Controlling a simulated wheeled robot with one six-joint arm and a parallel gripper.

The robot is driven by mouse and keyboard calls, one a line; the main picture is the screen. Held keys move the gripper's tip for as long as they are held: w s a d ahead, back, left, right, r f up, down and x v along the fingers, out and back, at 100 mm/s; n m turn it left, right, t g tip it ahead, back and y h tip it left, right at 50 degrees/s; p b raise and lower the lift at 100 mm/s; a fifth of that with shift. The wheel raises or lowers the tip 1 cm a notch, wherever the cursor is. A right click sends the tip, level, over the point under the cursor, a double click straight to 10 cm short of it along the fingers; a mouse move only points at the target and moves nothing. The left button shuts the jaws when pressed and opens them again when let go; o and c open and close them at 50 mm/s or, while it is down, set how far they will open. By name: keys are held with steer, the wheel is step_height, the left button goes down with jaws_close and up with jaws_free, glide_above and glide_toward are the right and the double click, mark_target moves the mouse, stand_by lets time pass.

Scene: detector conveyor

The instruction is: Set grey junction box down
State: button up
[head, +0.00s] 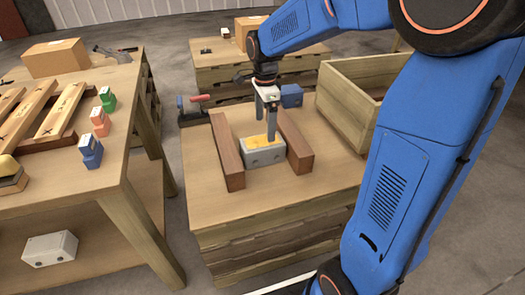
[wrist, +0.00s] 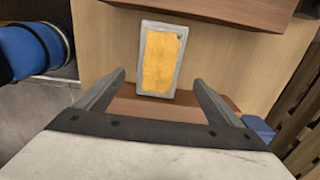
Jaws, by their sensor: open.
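The grey junction box (head: 265,153) with a yellow top stands on the wooden workbench (head: 230,207), between two brown wooden bars, the left bar (head: 226,152) and the right bar (head: 293,143). In the wrist view the box (wrist: 161,60) shows its yellow top, beyond my fingertips. My gripper (head: 265,118) is open above the box in the head view, with its fingers pointing down. In the wrist view my gripper (wrist: 160,80) has its fingers wide apart with nothing between them. Whether a fingertip touches the box is hard to tell.
An open wooden crate (head: 345,110) stands at the bench's right. A small blue block (head: 292,95) and a red-handled tool (head: 193,108) lie at the back. The left table (head: 100,165) holds coloured blocks and a pallet. Another grey box (head: 50,248) rests on its lower shelf.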

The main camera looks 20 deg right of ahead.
mark_target(262, 141)
steer(key=shift+s+a+f, duration=0.1)
steer(key=shift+a+f, duration=0.15)
steer(key=shift+f, duration=1.15)
steer(key=shift+a+f, duration=0.2)
steer(key=shift+f, duration=1.15)
steer(key=shift+c, duration=0.3)
steer(key=c, duration=2.1)
steer(key=shift+r, duration=0.1)
step_height(262, 141, up, 18)
